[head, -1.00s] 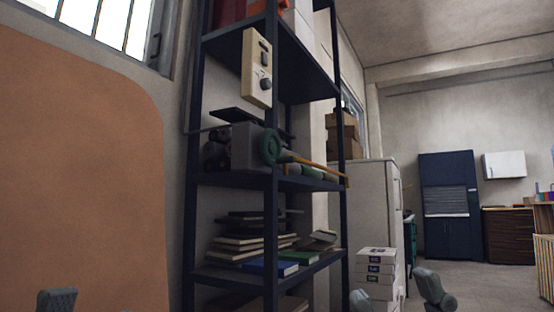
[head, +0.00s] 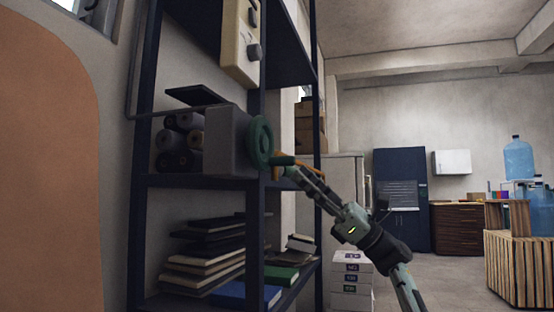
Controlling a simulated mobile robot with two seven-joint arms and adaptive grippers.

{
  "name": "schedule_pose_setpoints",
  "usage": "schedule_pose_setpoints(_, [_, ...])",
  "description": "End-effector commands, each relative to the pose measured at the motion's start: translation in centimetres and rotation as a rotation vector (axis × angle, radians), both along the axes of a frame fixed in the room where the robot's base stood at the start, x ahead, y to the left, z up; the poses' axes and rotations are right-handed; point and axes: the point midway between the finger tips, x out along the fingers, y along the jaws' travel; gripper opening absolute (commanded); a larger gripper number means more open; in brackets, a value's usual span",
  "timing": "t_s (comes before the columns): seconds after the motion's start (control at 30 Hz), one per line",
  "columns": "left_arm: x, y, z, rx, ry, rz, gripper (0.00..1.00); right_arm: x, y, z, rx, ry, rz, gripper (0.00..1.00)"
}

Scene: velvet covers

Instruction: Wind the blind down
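A green wheel (head: 262,142) stands on the right side of a grey box (head: 225,140) on the dark shelf rack. An orange handle (head: 291,171) by the wheel is mostly hidden behind my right gripper (head: 284,165). The fingers are at the handle, right beside the wheel. Whether they are closed around it is not clear. A grey slatted panel (head: 400,195) is set in a dark blue cabinet at the back. I cannot tell whether this is the blind. My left gripper is out of view.
The rack's dark posts (head: 142,150) and shelves surround the box. A beige control panel (head: 241,45) hangs above it. Dark rolls (head: 180,142) lie left of the box, with books (head: 205,262) below. White boxes (head: 351,283) stand under my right arm.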

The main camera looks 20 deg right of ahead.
Motion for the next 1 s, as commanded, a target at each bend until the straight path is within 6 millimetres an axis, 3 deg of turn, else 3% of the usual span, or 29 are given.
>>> schedule_pose_setpoints(0.33, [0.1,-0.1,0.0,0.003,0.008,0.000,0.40,1.2,3.7,3.6,0.001,0.001,0.005,0.39])
schedule_pose_setpoints(0.73, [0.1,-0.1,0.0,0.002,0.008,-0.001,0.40,1.4,4.4,4.2,0.001,0.002,0.004,0.39])
schedule_pose_setpoints(1.0, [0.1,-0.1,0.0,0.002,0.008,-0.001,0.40,1.4,4.4,4.2,0.001,0.002,0.004,0.05])
